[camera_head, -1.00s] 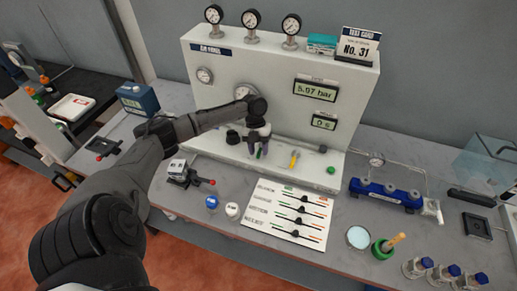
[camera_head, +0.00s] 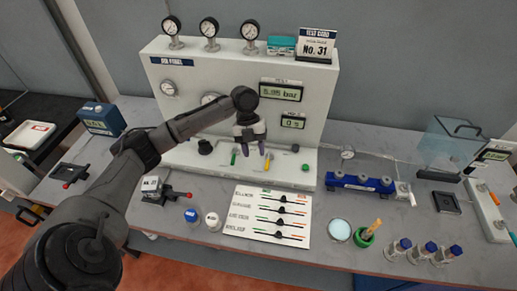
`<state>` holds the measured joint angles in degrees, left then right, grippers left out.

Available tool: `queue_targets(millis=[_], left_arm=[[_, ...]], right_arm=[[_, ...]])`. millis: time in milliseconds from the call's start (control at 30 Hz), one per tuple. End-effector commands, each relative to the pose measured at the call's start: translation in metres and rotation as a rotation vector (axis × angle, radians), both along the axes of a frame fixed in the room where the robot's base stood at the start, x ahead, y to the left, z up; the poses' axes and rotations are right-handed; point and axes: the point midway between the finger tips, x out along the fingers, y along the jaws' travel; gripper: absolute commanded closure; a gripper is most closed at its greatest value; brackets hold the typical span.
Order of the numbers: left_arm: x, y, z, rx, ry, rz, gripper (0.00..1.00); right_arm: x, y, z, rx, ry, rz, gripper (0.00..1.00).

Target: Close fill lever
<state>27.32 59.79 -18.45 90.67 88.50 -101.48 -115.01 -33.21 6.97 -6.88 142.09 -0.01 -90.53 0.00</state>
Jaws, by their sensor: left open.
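The white air panel (camera_head: 232,70) stands at the back of the bench. On its front ledge are a green lever (camera_head: 234,158) and an orange-yellow lever (camera_head: 267,161), both roughly upright. I cannot read which one is the fill lever. My left gripper (camera_head: 253,153) points down in front of the panel, with dark purple fingertips spread open and empty. It hangs between the two levers, its right finger close to the orange-yellow one; I cannot tell whether they touch. My right gripper is out of view.
A black knob (camera_head: 205,147) and a green knob (camera_head: 305,168) flank the levers. A slider card (camera_head: 268,215) lies in front. A blue manifold (camera_head: 360,183) and a green cup (camera_head: 365,236) are to the right.

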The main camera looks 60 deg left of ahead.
Motion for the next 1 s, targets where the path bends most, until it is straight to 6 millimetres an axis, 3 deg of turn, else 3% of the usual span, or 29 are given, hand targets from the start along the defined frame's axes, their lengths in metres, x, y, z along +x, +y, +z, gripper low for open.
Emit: queue_targets(millis=[200,600,767,900,1000], left_arm=[[0.006,-0.015,0.009,-0.001,0.0,-0.001,0.59],[0.007,-0.017,0.011,0.0,0.001,-0.001,0.59],[0.013,-0.019,0.018,-0.003,-0.026,-0.001,0.74],[0.038,-0.063,0.026,-0.095,-0.093,-0.053,0.88],[0.065,-0.107,0.053,-0.221,-0.196,-0.088,0.97]], right_arm=[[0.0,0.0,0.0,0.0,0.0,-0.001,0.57],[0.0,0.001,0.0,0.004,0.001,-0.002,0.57],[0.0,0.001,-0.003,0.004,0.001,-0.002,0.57],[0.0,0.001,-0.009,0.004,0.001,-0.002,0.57],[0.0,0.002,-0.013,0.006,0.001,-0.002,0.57]])
